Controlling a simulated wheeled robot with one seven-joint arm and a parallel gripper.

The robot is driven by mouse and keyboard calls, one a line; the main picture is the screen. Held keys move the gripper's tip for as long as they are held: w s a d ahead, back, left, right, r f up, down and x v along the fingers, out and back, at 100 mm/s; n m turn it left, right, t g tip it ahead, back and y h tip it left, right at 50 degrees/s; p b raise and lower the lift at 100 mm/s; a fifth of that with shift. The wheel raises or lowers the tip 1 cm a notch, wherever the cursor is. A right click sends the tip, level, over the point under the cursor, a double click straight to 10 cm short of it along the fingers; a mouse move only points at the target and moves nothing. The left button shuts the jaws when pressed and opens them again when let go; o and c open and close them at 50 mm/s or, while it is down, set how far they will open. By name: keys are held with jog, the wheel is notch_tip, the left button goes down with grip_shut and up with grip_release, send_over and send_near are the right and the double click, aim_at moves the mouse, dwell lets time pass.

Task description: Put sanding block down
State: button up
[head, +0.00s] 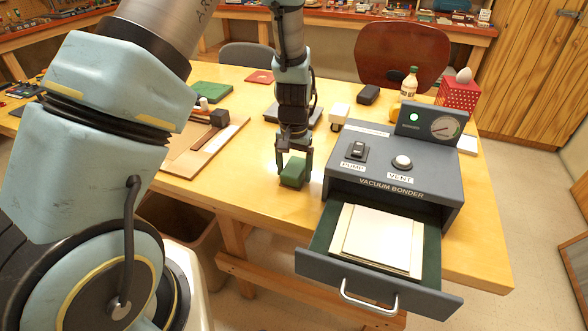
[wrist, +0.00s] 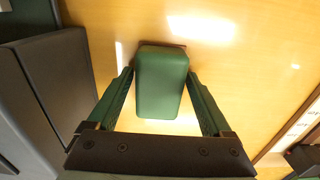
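The sanding block (head: 293,172) is a small green block with rounded edges, at the front of the wooden table, left of the vacuum bonder. My gripper (head: 294,168) points down over it, with one finger on each side. In the wrist view, the block (wrist: 161,84) sits between the two green fingers of my gripper (wrist: 160,72), whose tips meet its sides. A thin brown underside shows at its far edge. The block is at or just above the tabletop; I cannot tell whether it touches.
The vacuum bonder (head: 392,172) stands close on the right with its drawer (head: 431,290) pulled out, holding pale boards. Wooden boards (head: 190,160) lie on the left. A white-and-yellow bottle (head: 409,84) and red box (head: 459,95) stand behind. Bare tabletop (head: 250,190) surrounds the block.

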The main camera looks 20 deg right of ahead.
aim_at(294, 168)
jog(key=shift+o, duration=0.9)
notch_tip(294, 168, up, 12)
jog(key=b, duration=0.3)
jog(key=shift+r, duration=0.15)
jog(key=s+a+r+n, duration=0.1)
jog(key=a+n, duration=0.2)
jog(key=a, duration=1.2)
jog(key=s+a+r+n+t, duration=0.1)
jog(key=a+n, duration=0.3)
jog(key=a, duration=1)
jog(key=shift+s+a+t, duration=0.3)
jog(key=shift+s+a, duration=0.05)
jog(key=shift+s, duration=0.4)
